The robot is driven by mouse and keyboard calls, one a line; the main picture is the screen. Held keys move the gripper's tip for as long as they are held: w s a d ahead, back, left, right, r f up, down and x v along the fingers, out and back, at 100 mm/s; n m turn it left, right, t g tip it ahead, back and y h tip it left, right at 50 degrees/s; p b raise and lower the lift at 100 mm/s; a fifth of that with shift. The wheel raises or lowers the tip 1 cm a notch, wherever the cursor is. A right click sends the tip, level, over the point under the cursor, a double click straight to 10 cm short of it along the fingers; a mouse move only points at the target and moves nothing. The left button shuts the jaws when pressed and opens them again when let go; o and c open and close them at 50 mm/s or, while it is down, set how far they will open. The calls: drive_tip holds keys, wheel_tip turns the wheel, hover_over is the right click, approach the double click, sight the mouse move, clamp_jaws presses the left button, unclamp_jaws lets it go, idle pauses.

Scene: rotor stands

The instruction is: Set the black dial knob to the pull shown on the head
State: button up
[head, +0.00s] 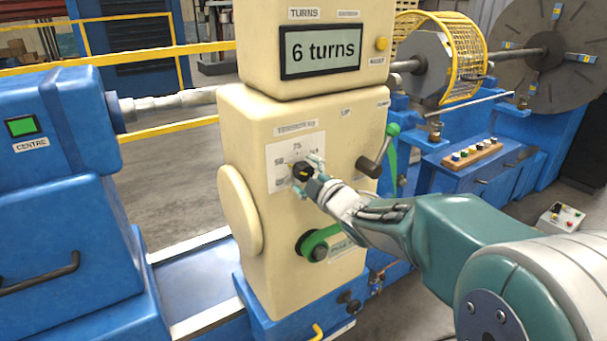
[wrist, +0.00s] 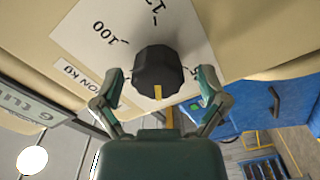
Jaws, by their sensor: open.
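The black dial knob (head: 301,171) sits on a white scale plate (head: 284,182) on the cream head's front, under a "TENSION KG" label. Around it I read 50 and 75; a further mark is partly hidden. In the wrist view the knob (wrist: 158,70) is dark and ribbed with a yellow line on its lower edge; 100 shows at upper left. My gripper (head: 313,172) is open, its fingers on either side of the knob; in the wrist view the gripper (wrist: 158,76) shows gaps at both sides. The display (head: 320,52) reads "6 turns".
A crank handle (head: 376,157) stands out right of the knob. A green lever (head: 319,242) is below it. A cream disc (head: 239,209) is on the head's left side. A blue machine (head: 60,170) stands at left, with a yellow rail behind.

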drive_tip(key=v, duration=1.1)
drive_tip(key=shift+s+d, duration=0.2)
drive_tip(key=shift+s, duration=0.15)
drive_tip(key=s+d+f+m+g+h, duration=0.25)
drive_tip(key=s+d+m+h, duration=0.55)
drive_tip(key=d+m+h, duration=0.4)
drive_tip(key=s+a+f+m+g+y, duration=0.1)
drive_tip(key=s+f+m+g, duration=0.1)
drive_tip(key=s, duration=0.5)
drive_tip(key=s+f+m+g+y, duration=0.1)
drive_tip(key=s+m+g, duration=0.3)
drive_tip(key=s, duration=0.4)
drive_tip(key=shift+s+a+f+m+g, duration=0.25)
drive_tip(key=shift+a+f+m+g, duration=0.2)
drive_tip(key=shift+f, duration=0.4)
drive_tip(key=shift+d, duration=0.1)
